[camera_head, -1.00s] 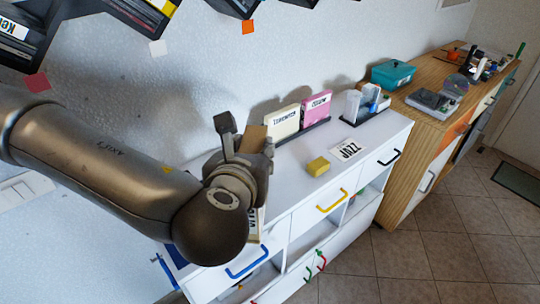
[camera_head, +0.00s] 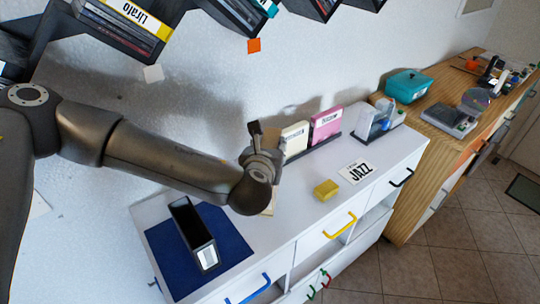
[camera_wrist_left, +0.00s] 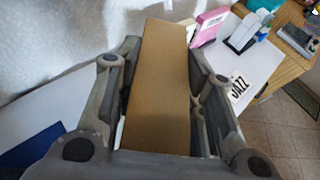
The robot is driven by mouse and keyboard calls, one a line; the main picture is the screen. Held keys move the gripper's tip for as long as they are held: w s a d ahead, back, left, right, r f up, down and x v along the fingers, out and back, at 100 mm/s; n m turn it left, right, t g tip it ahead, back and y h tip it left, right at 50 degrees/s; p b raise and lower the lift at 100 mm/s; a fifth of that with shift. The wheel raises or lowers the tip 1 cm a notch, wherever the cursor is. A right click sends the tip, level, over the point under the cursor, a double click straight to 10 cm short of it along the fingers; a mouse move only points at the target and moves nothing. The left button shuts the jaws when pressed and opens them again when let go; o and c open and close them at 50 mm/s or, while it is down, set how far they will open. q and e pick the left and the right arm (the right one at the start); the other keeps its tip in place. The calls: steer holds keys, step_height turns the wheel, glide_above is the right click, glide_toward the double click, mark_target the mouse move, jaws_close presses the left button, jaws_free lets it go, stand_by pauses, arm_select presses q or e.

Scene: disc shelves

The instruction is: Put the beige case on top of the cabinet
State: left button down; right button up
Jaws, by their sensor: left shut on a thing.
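My left gripper (camera_head: 258,150) is shut on the beige case (camera_wrist_left: 158,90), which fills the space between its fingers in the left wrist view. In the head view the arm and gripper hide most of the case; only a pale strip (camera_head: 269,206) shows below the wrist. The white cabinet (camera_head: 305,206) stands below, and the gripper is over its top, behind the yellow block. I cannot tell whether the case touches the cabinet top. My right gripper is not in view.
A cream case (camera_head: 294,138) and a pink case (camera_head: 326,122) stand in a rack on the cabinet. A yellow block (camera_head: 326,190), a JAZZ card (camera_head: 357,172) and a dark holder (camera_head: 193,236) on a blue mat (camera_head: 158,250) are also there. A wooden cabinet (camera_head: 420,165) stands right.

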arm_select(q)
steer(key=f, duration=0.1)
steer(key=w+f, duration=0.1)
steer(key=f, duration=0.3)
steer(key=shift+w+d, duration=0.1)
steer(key=shift+w, duration=0.2)
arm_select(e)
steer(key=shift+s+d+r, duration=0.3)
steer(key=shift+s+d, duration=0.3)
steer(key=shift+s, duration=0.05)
arm_select(q)
steer(key=c, duration=0.9)
jaws_free()
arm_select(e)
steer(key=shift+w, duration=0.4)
arm_select(q)
steer(key=shift+s+r, duration=0.1)
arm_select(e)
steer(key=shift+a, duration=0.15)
